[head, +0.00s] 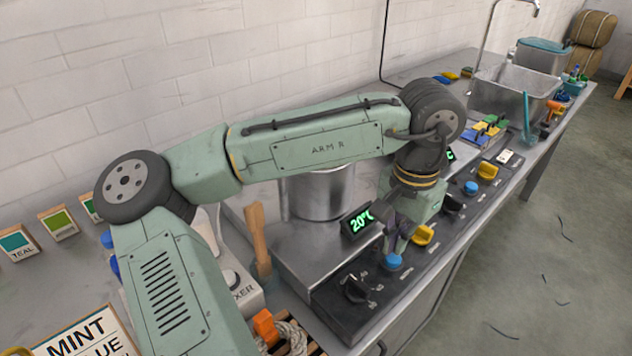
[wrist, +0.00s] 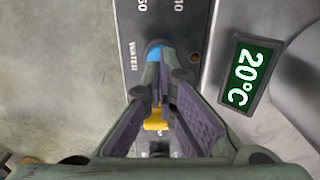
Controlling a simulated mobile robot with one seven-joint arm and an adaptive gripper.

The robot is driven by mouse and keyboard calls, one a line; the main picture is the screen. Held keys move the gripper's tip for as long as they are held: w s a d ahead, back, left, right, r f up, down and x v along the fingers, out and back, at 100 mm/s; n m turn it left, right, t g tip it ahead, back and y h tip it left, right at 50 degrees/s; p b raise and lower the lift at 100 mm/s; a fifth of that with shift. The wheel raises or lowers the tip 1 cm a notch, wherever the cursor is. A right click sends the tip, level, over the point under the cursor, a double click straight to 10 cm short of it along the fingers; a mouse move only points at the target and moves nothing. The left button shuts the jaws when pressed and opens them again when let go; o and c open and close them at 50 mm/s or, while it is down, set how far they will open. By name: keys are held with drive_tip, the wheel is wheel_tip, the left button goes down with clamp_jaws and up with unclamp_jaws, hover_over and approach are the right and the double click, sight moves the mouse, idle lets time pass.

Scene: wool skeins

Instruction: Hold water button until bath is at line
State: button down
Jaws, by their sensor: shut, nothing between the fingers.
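A blue button (head: 393,262) sits on the dark front panel of the near heating unit. In the wrist view the blue button (wrist: 153,52) shows beside the word WATER, partly covered by my fingertips. My gripper (head: 398,244) is shut and empty, pointing down with its tips right at the button. I cannot tell whether they touch or press it. The steel pot (head: 319,195) stands on the unit behind my arm. Its inside, the water level and any line are hidden.
A display (head: 357,221) reads 20°C. A black knob (head: 356,287) and a yellow control (head: 424,235) flank the button. A second unit with a blue button (head: 470,188) lies further right. A wooden tool (head: 258,240) stands left. The floor at right is open.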

drive_tip(key=shift+f+b, duration=0.5)
drive_tip(key=shift+f, duration=0.45)
idle(0.3)
drive_tip(key=shift+s+f, duration=0.1)
drive_tip(key=shift+f, duration=0.05)
